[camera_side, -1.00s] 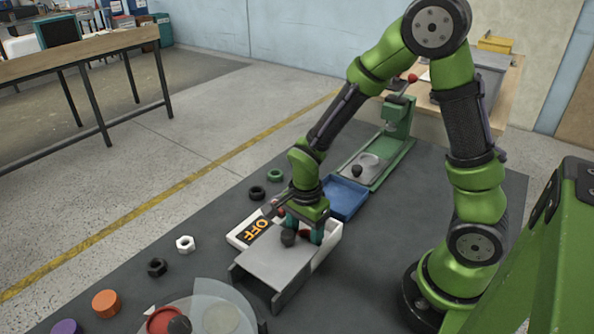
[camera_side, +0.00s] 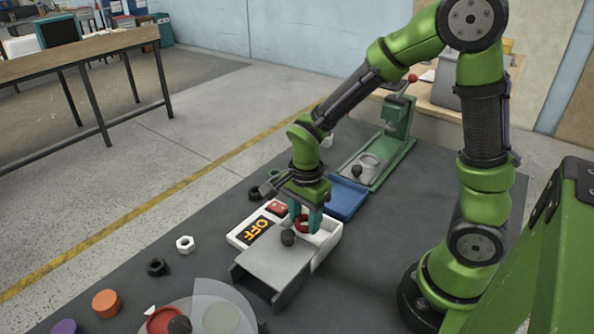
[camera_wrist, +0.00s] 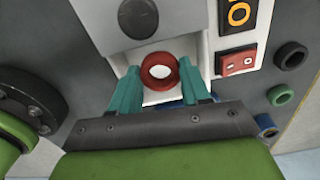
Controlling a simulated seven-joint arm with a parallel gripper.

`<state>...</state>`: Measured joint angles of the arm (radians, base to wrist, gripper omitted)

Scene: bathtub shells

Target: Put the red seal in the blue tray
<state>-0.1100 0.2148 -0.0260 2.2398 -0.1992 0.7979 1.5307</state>
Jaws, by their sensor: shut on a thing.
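The red seal is a ring. It is gripped between the teal fingers of my gripper (camera_side: 302,219), and the red seal (camera_side: 302,226) shows between them in the side view. In the wrist view my gripper (camera_wrist: 160,85) is shut on the red seal (camera_wrist: 159,72), with the white box below it. The seal appears raised over the box's open end. The blue tray (camera_side: 346,200) lies just behind and to the right of my gripper in the side view. In the wrist view only a blue strip, likely the tray, shows below the fingers.
The white box (camera_side: 325,239) has a grey sliding lid with a black knob (camera_side: 288,238), an OFF sign and a red switch (camera_side: 277,208). A green press (camera_side: 390,150) stands beyond the tray. Black, green and white nuts or rings lie on the dark mat left of the box.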

